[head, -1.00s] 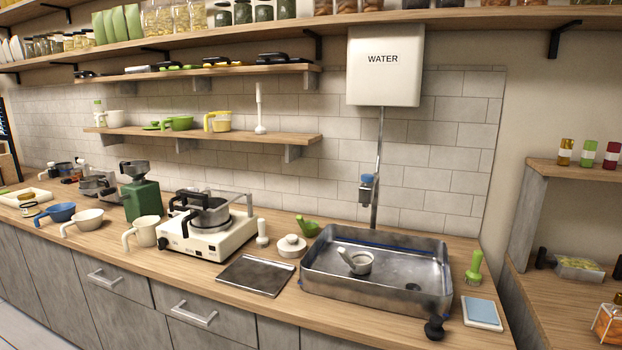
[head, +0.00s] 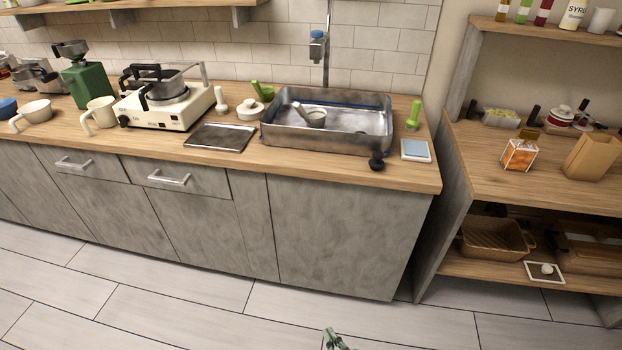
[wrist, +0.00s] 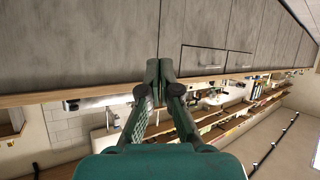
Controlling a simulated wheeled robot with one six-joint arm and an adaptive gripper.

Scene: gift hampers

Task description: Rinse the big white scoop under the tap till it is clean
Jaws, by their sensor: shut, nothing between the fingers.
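A pale grey-white scoop (head: 316,117) with a raised handle lies in the metal sink (head: 275,136), in its left-back part. Whether it is dirty is too small to tell. Another whitish scoop (head: 36,111) with a handle stands on the counter at the far left. The tap (head: 318,46), a thin pipe with a blue part, hangs over the back of the sink. My gripper (head: 333,338) shows at the bottom edge of the head view, low and well in front of the cabinets. In the wrist view my gripper (wrist: 159,68) is shut and empty.
A dark metal plate (head: 220,137) and a white hot plate (head: 168,110) with a pot are left of the sink. A black knobbed tool (head: 376,158), a green brush (head: 414,115) and a blue pad (head: 416,150) are at its right. A shelf unit stands right. The floor is clear.

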